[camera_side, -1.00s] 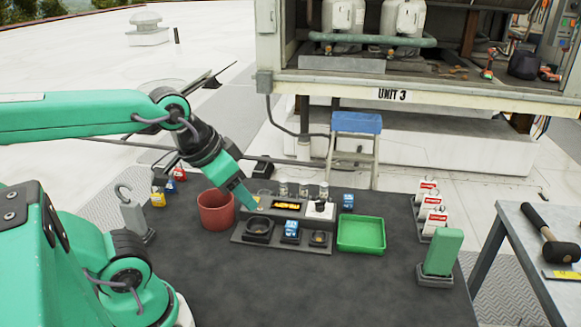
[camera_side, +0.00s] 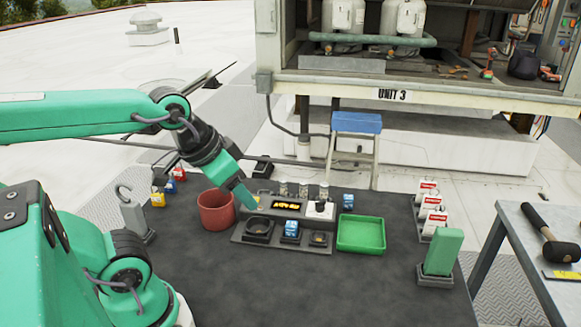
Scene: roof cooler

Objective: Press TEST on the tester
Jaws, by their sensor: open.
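The tester (camera_side: 285,245) is a dark grey panel box on the dark table. It has a small lit orange display (camera_side: 286,205), a white area with a black knob (camera_side: 320,208), and a blue block (camera_side: 291,229) seated at its front. The display text is too small to read. My gripper (camera_side: 251,206) is green and angled down at the tester's left end, just left of the display. Its tips overlap the tester's upper left corner, and I cannot tell whether they touch it. The gap between the fingers is hard to see. The TEST button is not clearly visible.
A red bin (camera_side: 215,210) stands close left of my gripper. A green tray (camera_side: 361,234) lies right of the tester. Red-and-white tags (camera_side: 432,210) and a green block (camera_side: 441,252) stand further right. The front of the table is clear.

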